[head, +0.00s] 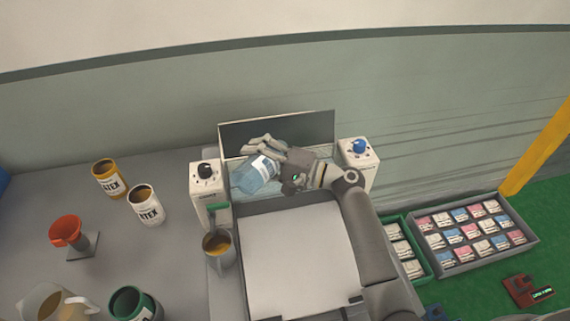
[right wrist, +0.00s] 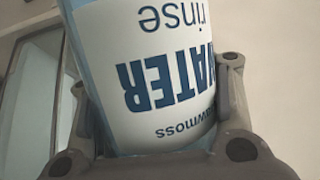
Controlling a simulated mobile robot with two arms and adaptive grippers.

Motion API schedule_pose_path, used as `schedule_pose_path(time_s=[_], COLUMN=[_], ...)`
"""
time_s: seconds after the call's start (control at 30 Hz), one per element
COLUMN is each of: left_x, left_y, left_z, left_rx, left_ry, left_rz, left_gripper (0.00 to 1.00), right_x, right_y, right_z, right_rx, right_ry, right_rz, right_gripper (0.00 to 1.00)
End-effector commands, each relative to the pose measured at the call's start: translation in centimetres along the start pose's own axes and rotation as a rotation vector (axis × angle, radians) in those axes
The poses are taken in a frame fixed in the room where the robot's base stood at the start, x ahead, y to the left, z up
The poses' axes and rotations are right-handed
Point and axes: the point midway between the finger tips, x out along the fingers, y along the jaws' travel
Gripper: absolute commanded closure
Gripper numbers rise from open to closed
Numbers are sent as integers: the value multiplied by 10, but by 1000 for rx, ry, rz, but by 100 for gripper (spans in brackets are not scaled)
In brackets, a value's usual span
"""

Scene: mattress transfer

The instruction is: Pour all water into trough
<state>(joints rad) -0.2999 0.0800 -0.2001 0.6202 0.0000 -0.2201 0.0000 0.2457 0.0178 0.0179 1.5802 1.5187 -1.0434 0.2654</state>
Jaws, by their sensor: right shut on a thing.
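A translucent blue water bottle (head: 258,173) with a white label is tilted over the trough (head: 235,190), its blue end toward the lower left. My right gripper (head: 278,150) is shut on it. In the right wrist view the bottle (right wrist: 150,75) fills the space between the fingers, and its label reads "WATER rinse" upside down. The trough is the grey basin between two white control boxes, behind a white sheet; its inside is mostly hidden by the bottle and gripper. I cannot make out flowing water. My left gripper is not in view.
White knob boxes stand left (head: 205,190) and right (head: 359,160) of the trough. A brown-filled mug (head: 219,250) is in front of the left box. A tray of packets (head: 475,235) lies right.

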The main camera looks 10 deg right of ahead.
Motion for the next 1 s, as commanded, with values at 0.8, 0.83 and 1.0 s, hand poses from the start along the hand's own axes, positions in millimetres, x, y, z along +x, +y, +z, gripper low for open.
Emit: schedule_pose_path(time_s=[0.8, 0.83, 1.0], left_x=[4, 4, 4], left_y=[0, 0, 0], left_z=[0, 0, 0], left_rx=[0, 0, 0], left_ry=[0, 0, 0], left_rz=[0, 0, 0], left_gripper=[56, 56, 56], right_x=[-1, -1, -1], right_y=[2, 2, 3], right_z=[-2, -2, -2], right_rx=[55, 58, 70], right_ry=[6, 6, 7], right_rz=[-18, -19, -23], right_gripper=[86, 86, 86])
